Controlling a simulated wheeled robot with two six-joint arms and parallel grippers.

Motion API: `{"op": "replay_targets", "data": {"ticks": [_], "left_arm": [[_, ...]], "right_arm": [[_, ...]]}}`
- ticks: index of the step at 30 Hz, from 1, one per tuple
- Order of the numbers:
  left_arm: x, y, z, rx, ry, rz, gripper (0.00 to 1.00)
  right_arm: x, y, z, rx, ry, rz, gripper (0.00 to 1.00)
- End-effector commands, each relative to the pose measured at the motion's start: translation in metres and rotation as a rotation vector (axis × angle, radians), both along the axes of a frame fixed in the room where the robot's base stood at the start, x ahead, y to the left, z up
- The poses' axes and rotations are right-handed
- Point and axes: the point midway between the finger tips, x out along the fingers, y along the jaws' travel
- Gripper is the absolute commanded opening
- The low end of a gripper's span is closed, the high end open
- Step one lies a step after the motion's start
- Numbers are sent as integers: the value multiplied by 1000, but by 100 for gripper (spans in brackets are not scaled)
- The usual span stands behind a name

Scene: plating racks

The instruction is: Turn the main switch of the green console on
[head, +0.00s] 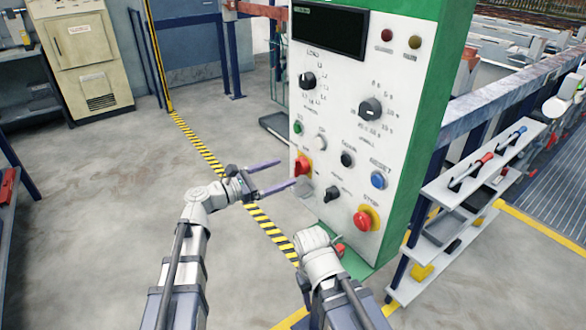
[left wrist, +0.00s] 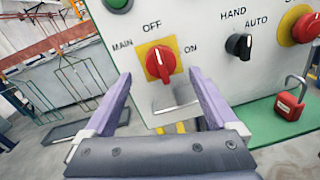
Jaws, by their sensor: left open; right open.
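The green console (head: 440,60) has a pale front panel full of knobs and buttons. Its main switch (head: 303,166) is a red knob on a yellow plate at the panel's lower left. In the left wrist view the main switch (left wrist: 160,63) has its white mark pointing up towards OFF, with ON to its right. My left gripper (head: 287,173) is open and empty, its two purple fingers pointing at the switch. In the wrist view the knob shows between the fingertips; contact cannot be told. My right arm's wrist is low before the console; its fingers are hidden.
A red stop button (head: 363,218), a blue reset button (head: 378,180) and a black hand/auto knob (left wrist: 239,44) lie right of the switch. A shelf rack (head: 440,230) stands at right. The floor at left is clear.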

Motion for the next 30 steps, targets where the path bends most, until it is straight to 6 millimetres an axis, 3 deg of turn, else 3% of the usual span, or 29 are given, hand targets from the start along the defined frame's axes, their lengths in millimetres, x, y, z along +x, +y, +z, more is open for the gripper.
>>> {"op": "replay_targets", "data": {"ticks": [9, 21, 30], "left_arm": [[22, -36, 0, 1, -1, -3, 92], [25, -42, 0, 2, 0, -1, 92], [25, -41, 0, 2, 0, -1, 60]], "right_arm": [[0, 0, 0, 0, 0, 0, 50], [0, 0, 0, 0, 0, 0, 50], [0, 0, 0, 0, 0, 0, 50]]}}
